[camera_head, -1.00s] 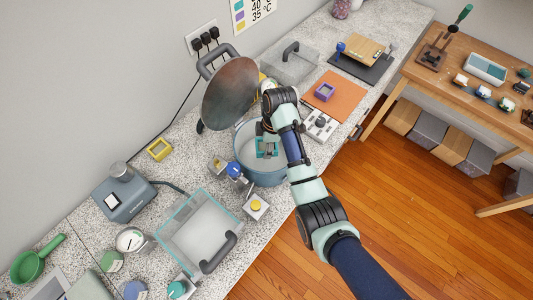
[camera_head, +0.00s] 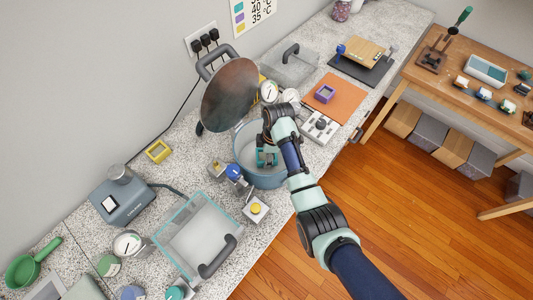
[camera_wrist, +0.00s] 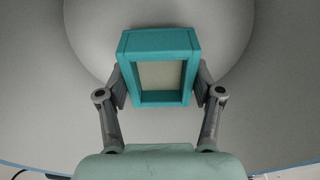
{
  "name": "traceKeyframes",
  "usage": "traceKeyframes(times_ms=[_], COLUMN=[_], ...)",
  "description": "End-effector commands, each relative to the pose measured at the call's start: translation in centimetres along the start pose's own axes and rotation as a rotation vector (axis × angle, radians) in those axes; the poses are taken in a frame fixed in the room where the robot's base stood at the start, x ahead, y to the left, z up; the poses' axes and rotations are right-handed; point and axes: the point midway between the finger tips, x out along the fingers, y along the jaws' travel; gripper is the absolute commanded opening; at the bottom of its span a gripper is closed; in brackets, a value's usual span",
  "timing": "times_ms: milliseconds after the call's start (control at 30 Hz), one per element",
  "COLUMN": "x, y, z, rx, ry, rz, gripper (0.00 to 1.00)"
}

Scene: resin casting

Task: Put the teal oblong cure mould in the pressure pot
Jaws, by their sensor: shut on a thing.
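The teal oblong cure mould (camera_wrist: 160,98) is a rectangular frame with pale material inside. My gripper (camera_wrist: 160,88) is shut on it, with one finger at each long side. In the head view the mould (camera_head: 266,157) is inside the opening of the blue pressure pot (camera_head: 262,180). The pot's grey inside (camera_wrist: 160,20) surrounds the mould in the wrist view. I cannot tell whether the mould touches the pot floor. My arm hides part of the pot's right side. The pot's round lid (camera_head: 230,95) stands raised open behind it.
A clear bin (camera_head: 196,235) and a yellow button box (camera_head: 256,208) stand at the front left of the pot. A yellow mould (camera_head: 159,151) lies on the counter to the left. A purple mould (camera_head: 325,94) sits on an orange mat (camera_head: 340,88) to the right.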

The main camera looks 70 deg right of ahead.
Motion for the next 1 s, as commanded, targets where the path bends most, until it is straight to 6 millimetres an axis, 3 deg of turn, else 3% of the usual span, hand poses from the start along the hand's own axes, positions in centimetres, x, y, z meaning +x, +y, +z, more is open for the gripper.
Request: traceKeyframes(times_ms=[167, 200, 333, 733, 1000], x=[0.3, 0.3, 0.3, -0.6, -7.1], y=[0.0, 0.0, 0.0, 0.1, 0.2], z=[0.0, 0.1, 0.0, -0.1, -0.2], rx=[0.000, 0.000, 0.000, 0.000, -0.001], ry=[0.000, 0.000, 0.000, 0.000, 0.001], rz=[0.001, 0.000, 0.000, 0.002, 0.005], gripper=[0.28, 0.71, 0.91, 0.91, 0.91])
